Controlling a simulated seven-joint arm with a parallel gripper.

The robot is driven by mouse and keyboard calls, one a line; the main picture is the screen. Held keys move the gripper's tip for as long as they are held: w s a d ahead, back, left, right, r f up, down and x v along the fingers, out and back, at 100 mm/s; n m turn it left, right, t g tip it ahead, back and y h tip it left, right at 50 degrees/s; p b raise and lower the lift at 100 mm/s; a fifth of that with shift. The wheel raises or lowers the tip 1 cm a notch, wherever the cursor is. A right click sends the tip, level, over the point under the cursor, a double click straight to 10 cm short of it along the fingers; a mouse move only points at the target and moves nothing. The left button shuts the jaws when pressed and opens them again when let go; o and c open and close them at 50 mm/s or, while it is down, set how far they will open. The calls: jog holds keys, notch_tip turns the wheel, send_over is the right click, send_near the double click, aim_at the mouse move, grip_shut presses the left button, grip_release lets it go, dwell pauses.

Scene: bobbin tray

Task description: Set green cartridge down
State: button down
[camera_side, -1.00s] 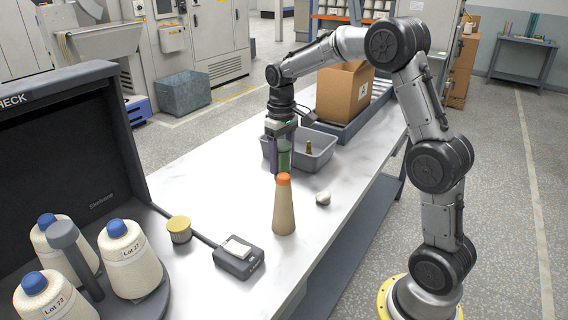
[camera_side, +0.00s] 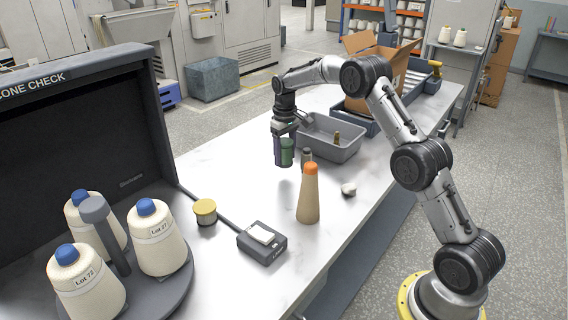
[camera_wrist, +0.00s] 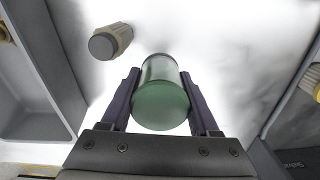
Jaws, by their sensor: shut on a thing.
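The green cartridge (camera_side: 287,153) is a short cylinder held upright in my gripper (camera_side: 284,157) over the white table, left of the grey bin. In the wrist view, the cartridge (camera_wrist: 160,95) sits between the two dark fingers of my gripper (camera_wrist: 161,97), which are shut on its sides. Its round green end faces the wrist camera. I cannot tell whether its lower end touches the table. A small beige bobbin with a dark grey end (camera_wrist: 110,42) stands close by; in the side view this bobbin (camera_side: 306,155) is partly hidden behind the orange-tipped cone (camera_side: 309,196).
The grey bin (camera_side: 352,152) holds a brown item (camera_side: 336,139). A white ball (camera_side: 348,189), a yellow-lidded tin (camera_side: 205,211) and a small scale (camera_side: 262,242) are on the table. The cone-check booth (camera_side: 75,90) with several yarn cones stands left. The table left of my gripper is clear.

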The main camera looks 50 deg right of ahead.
aim_at(284, 163)
jog(key=shift+w+d+f, duration=0.1)
jog(key=shift+w+f, duration=0.05)
jog(key=shift+f, duration=0.05)
jog(key=shift+w+f, duration=0.1)
jog(key=shift+f, duration=1.55)
jog(key=shift+c, duration=0.6)
grip_release()
jog(key=shift+f, duration=0.15)
